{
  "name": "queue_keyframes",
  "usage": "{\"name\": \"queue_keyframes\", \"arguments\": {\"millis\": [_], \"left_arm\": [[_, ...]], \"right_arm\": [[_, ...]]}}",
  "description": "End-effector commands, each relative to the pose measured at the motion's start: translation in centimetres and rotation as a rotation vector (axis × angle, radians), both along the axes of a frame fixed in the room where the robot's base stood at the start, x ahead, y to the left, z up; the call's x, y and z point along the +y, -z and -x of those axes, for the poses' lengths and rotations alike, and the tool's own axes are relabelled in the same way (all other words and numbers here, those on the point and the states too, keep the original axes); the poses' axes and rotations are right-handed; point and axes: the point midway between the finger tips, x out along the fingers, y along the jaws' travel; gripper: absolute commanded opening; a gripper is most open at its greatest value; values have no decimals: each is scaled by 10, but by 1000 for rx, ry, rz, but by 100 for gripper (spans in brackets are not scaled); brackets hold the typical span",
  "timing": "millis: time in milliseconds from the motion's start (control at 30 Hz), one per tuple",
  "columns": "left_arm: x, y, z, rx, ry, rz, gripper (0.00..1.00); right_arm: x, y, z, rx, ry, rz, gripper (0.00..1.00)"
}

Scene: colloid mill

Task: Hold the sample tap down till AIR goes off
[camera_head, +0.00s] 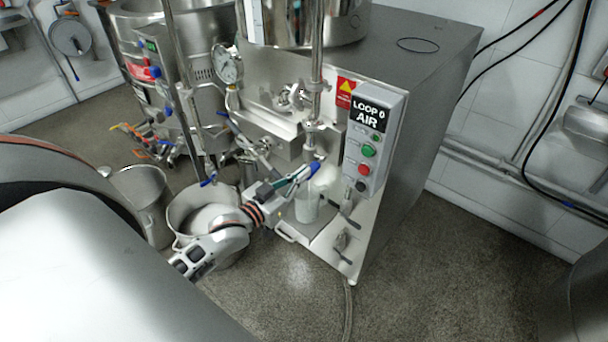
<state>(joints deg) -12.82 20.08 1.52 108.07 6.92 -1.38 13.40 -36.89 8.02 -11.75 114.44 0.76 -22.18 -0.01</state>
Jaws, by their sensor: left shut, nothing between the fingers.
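The sample tap (314,168) shows as a small blue handle below the steel pipe on the front of the mill. My left gripper (301,177) is shut and empty, with its fingertips right at the blue handle; I cannot tell whether they press on it. The control box (373,140) on the mill's right front has a black display (369,113) that reads LOOP, with a digit, and AIR in white. A clear beaker (307,208) with whitish contents stands below the tap, partly behind my gripper. My right gripper is out of view.
A steel pot (183,208) with white contents stands left of the mill, behind my left arm. A second steel vessel (143,190) stands further left.

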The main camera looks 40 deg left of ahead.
Motion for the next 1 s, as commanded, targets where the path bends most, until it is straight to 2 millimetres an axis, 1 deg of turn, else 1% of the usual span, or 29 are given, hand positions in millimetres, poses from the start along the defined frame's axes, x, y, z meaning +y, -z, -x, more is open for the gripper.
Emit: {"name": "queue_keyframes", "arguments": {"millis": [33,100,233,367,433,500,633,1000], "left_arm": [[0,15,1,-24,-2,6,0],[0,19,2,-78,-3,11,0],[0,24,2,-152,-1,14,0],[0,26,2,-206,-1,18,0],[1,27,1,-233,-2,19,0],[0,20,0,-244,0,18,0],[0,18,0,-245,0,18,0],[0,19,0,-242,0,18,0]], "right_arm": [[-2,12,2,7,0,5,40],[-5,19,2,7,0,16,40],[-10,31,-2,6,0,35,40],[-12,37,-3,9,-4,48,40],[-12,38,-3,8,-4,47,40],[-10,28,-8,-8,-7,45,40],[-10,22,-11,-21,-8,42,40],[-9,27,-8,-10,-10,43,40]]}}
